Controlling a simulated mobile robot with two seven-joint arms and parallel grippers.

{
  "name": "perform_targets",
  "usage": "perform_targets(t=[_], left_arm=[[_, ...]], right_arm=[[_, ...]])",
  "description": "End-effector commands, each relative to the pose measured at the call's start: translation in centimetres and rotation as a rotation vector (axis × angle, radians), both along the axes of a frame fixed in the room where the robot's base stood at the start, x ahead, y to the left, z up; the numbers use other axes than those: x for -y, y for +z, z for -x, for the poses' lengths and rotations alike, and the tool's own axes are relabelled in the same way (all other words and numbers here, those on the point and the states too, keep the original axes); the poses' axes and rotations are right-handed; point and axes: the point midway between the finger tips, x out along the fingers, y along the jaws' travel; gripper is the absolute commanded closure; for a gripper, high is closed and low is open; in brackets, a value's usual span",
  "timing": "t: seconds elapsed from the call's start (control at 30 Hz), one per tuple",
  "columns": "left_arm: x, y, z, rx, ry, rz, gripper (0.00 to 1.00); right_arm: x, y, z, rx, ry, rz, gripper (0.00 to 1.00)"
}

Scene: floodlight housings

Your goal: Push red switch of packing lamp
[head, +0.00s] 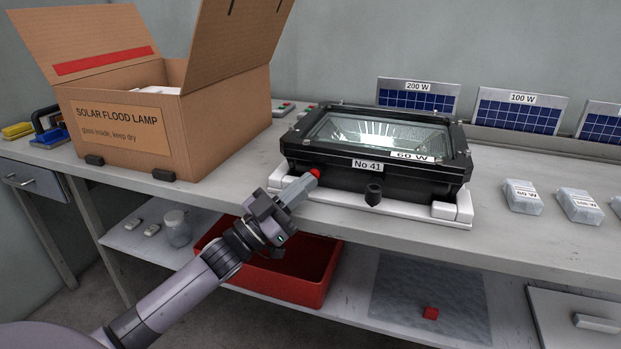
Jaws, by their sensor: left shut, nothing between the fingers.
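The packing lamp (470,160) is a black floodlight housing with a glass front, labelled "No 41" and "60 W". It sits on a white cradle (400,207) on the bench. Its red switch (314,173) shows at the left of its front face, partly hidden by my fingertips. My left gripper (306,182) is shut and empty, reaching up from the lower left. Its tips overlap the lower edge of the switch in the head view; I cannot tell whether they touch it. A black knob (374,194) sits right of the switch. My right gripper is not in view.
An open cardboard box (190,125) marked "SOLAR FLOOD LAMP" stands left of the lamp. Several small labelled packs (522,197) lie to the right, with solar panels (418,95) behind. A red bin (310,275) and a small red cube (431,313) are on the lower shelf.

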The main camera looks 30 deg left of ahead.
Motion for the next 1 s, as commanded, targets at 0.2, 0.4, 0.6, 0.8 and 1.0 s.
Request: perform_targets(t=[0.2,0.4,0.6,0.8,1.0], left_arm=[[-0.09,-0.05,-0.31,-0.002,0.001,0.000,1.00],[-0.16,-0.02,-0.53,-0.002,0.001,0.000,1.00],[-0.19,-0.05,-0.57,-0.003,0.002,0.001,1.00],[-0.21,-0.09,-0.54,-0.005,0.003,0.002,1.00],[-0.06,-0.16,0.14,-0.008,0.003,0.002,1.00]], right_arm=[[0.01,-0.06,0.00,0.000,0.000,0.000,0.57],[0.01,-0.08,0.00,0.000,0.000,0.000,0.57],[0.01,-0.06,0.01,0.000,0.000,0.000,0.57],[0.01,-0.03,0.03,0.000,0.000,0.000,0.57],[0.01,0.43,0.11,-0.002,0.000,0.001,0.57]])
